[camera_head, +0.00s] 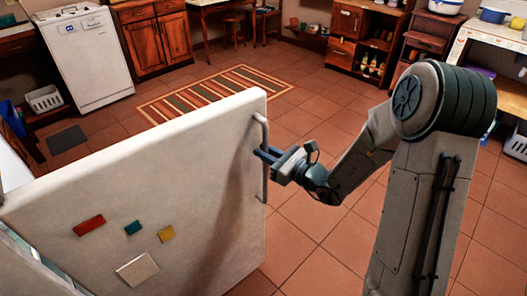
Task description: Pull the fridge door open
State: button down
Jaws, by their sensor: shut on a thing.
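The white fridge door (190,170) stands ajar in the left half of the head view, swung out from the fridge body at the lower left. Its outer face carries several magnets. A grey vertical bar handle (263,178) runs along the door's free right edge. My gripper (268,154) is at the upper middle part of this handle, with its blue-grey fingers pointing left and closed on the bar. The arm reaches in from the right. The fridge interior is mostly hidden behind the door.
Tiled floor (315,215) is open around the door and arm. A striped rug (210,92) lies beyond the door. A white dishwasher (86,58) and wooden cabinets (155,38) line the back.

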jog(key=shift+s+a, duration=0.1)
jog(key=c, duration=1.4)
grip_release()
jog(key=shift+a, duration=0.1)
jog(key=shift+c, duration=0.2)
jog(key=shift+d, duration=0.2)
jog(key=v, duration=1.3)
jog(key=shift+s+d, duration=0.2)
jog(key=shift+d, duration=0.05)
